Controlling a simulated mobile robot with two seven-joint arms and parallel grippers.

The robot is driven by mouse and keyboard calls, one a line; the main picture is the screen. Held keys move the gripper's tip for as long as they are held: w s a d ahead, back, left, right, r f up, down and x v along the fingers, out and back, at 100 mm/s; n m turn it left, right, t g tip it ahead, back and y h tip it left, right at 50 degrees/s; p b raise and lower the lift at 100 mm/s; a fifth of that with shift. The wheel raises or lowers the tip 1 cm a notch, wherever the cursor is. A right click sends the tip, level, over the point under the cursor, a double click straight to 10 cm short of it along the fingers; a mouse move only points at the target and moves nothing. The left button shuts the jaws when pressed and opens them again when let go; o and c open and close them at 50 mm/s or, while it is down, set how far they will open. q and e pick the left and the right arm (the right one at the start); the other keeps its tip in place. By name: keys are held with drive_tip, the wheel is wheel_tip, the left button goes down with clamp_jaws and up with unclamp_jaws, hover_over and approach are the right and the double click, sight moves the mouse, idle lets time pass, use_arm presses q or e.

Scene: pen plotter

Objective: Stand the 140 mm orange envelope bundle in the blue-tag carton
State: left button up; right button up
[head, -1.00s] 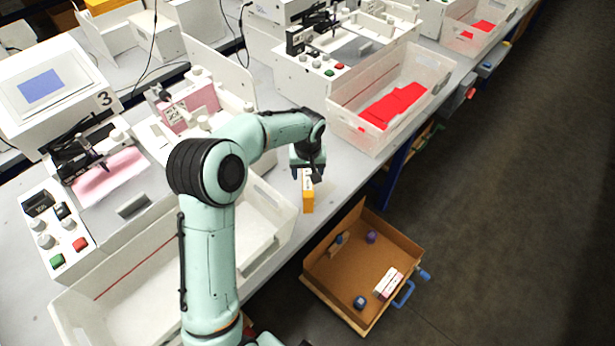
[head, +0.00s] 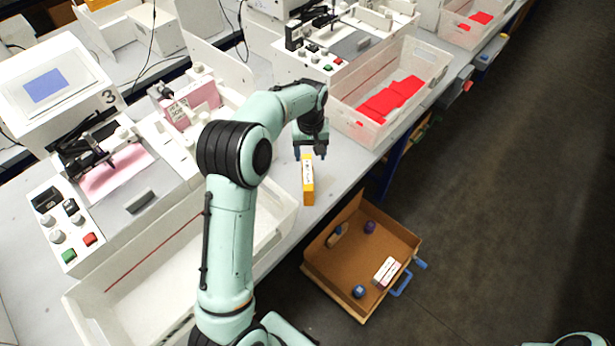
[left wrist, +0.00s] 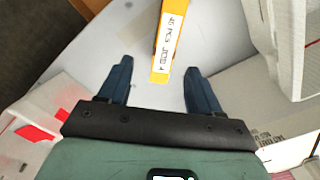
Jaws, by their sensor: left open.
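The orange envelope bundle (head: 308,188), with a white label strip, rests on the grey bench near its front edge. It also shows in the left wrist view (left wrist: 167,38), its label facing the camera. My left gripper (head: 311,156) is open at the bundle's far end. In the wrist view its blue fingers (left wrist: 157,66) stand apart on either side of the bundle's end, with gaps on both sides. An open brown carton (head: 345,262) with a blue handle sits below the bench's front edge. Whether it bears a blue tag I cannot tell. My right gripper is out of view.
The carton holds a white-and-pink bundle (head: 386,271), a blue item (head: 359,291), a purple item (head: 369,227) and a small item at its left wall. A white bin with red sheets (head: 394,97) stands beyond my gripper. An empty white bin (head: 150,292) lies left.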

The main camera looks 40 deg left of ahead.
sight(308, 171)
use_arm(q)
drive_tip(key=f, duration=0.5)
drive_tip(key=shift+s, duration=0.35)
drive_tip(key=shift+w+f, duration=0.1)
drive_tip(key=shift+f, duration=0.4)
drive_tip(key=f, duration=0.5)
drive_tip(key=shift+s+a, duration=0.1)
drive_tip(key=shift+s, duration=0.15)
drive_tip(key=shift+r, duration=0.1)
clamp_jaws()
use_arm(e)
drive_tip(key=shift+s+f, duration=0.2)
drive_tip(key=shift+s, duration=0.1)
use_arm(q)
wheel_tip(308, 171, up, 20)
drive_tip(key=p, duration=0.1)
drive_tip(key=s+d+f+m, duration=0.2)
drive_tip(key=d+f+m, duration=0.6)
drive_tip(key=d+f, duration=0.7)
drive_tip(key=d, duration=0.3)
drive_tip(key=shift+s+d+f, duration=0.25)
drive_tip(key=shift+s+f, duration=0.1)
drive_tip(key=shift+f, duration=0.05)
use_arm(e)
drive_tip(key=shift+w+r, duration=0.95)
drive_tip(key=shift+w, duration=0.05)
